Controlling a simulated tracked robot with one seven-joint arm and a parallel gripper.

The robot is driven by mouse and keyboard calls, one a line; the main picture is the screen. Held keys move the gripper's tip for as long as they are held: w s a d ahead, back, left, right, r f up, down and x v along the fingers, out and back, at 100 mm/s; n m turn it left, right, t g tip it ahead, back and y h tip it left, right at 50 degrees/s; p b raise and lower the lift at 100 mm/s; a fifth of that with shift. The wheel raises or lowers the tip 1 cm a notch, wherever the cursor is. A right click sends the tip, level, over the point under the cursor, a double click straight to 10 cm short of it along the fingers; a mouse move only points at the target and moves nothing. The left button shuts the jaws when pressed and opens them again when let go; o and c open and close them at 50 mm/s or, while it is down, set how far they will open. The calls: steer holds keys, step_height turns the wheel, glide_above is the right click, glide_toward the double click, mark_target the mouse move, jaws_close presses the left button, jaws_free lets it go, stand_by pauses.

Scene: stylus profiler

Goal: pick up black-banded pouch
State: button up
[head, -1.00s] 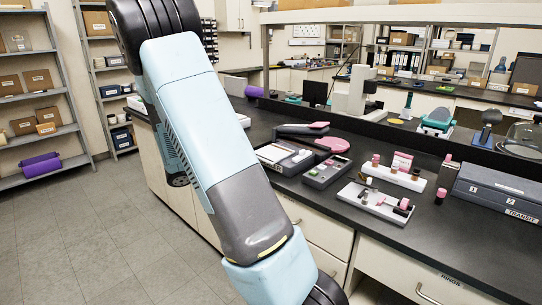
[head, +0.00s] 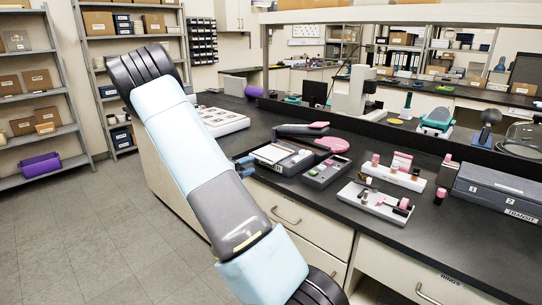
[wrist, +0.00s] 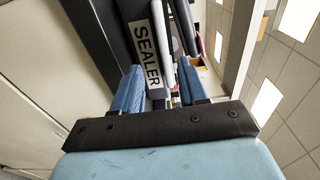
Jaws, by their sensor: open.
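My gripper (wrist: 162,90) is open in the wrist view, with its two blue fingers apart and nothing seen held between them. In the head view its blue fingertips (head: 243,164) show at the bench's front edge, just left of the sealer. The dark sealer (head: 266,158), with pale panels on top, lies on the black bench. Its white "SEALER" label (wrist: 145,52) shows ahead of and between the fingers in the wrist view. I cannot make out a black-banded pouch for certain in either view.
A grey tray (head: 316,181) and a white tray (head: 368,212) with small pink-capped items lie right of the sealer. A blue-grey transit case (head: 497,190) stands at the far right. A white tray with round spots (head: 222,124) lies on the bench behind my arm.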

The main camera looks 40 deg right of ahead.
mark_target(260, 159)
steer(key=shift+w+d+r, duration=0.15)
steer(key=shift+w+d, duration=0.05)
steer(key=shift+d, duration=1.4)
steer(key=shift+w+d+r, duration=0.1)
steer(key=shift+w+d, duration=0.05)
steer(key=shift+d, duration=1.45)
jaws_close()
